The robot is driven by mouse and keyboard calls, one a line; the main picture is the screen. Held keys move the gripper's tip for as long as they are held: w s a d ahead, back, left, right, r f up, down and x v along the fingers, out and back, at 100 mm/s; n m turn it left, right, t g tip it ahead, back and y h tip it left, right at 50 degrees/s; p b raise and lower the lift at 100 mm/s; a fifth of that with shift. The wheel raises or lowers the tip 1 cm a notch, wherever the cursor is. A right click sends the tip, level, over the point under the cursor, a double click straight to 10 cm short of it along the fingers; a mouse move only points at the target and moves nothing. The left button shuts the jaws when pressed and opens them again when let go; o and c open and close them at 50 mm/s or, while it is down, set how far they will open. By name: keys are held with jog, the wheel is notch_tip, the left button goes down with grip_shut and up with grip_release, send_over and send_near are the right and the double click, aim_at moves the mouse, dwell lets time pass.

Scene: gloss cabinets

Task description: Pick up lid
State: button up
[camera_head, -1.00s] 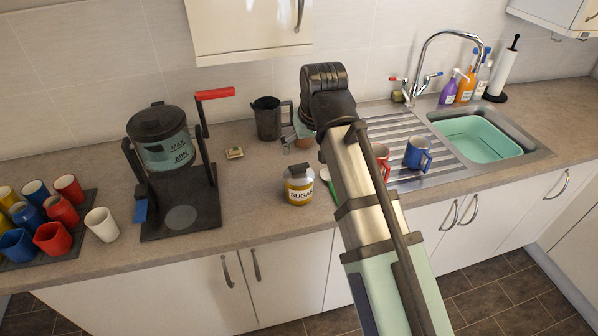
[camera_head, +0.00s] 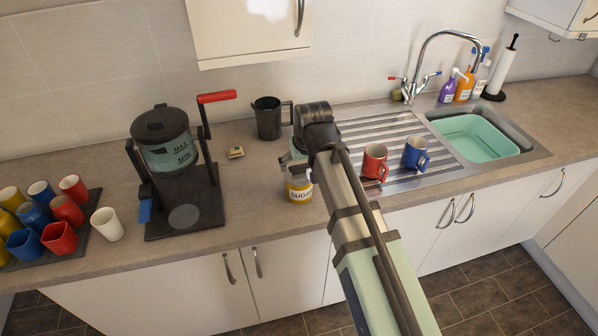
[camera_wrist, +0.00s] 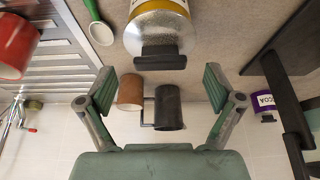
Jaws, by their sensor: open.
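The sugar jar (camera_head: 300,190) stands on the counter in the head view, with a yellow label. My gripper (camera_head: 296,160) is over its top, so the lid is mostly hidden there. In the wrist view the lid (camera_wrist: 150,30) is silvery, with a dark knob (camera_wrist: 160,58). My gripper (camera_wrist: 160,88) is open and empty, one finger on each side. The knob lies between the fingers across the picture, slightly beyond the fingertips, and appears apart from both.
A black jug (camera_head: 268,118) and brown cup (camera_wrist: 131,90) stand behind the jar. A red mug (camera_head: 375,160) and blue mug (camera_head: 416,153) stand on the drainer to the right. A coffee maker (camera_head: 165,150) stands left. A green-handled spoon (camera_wrist: 97,28) lies beside the jar.

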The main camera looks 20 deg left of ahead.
aim_at(299, 166)
jog(key=shift+p+x, duration=0.45)
jog(key=shift+x, duration=1.2)
jog(key=shift+w+a, duration=0.1)
jog(key=c, duration=1.3)
jog(key=shift+r, duration=0.15)
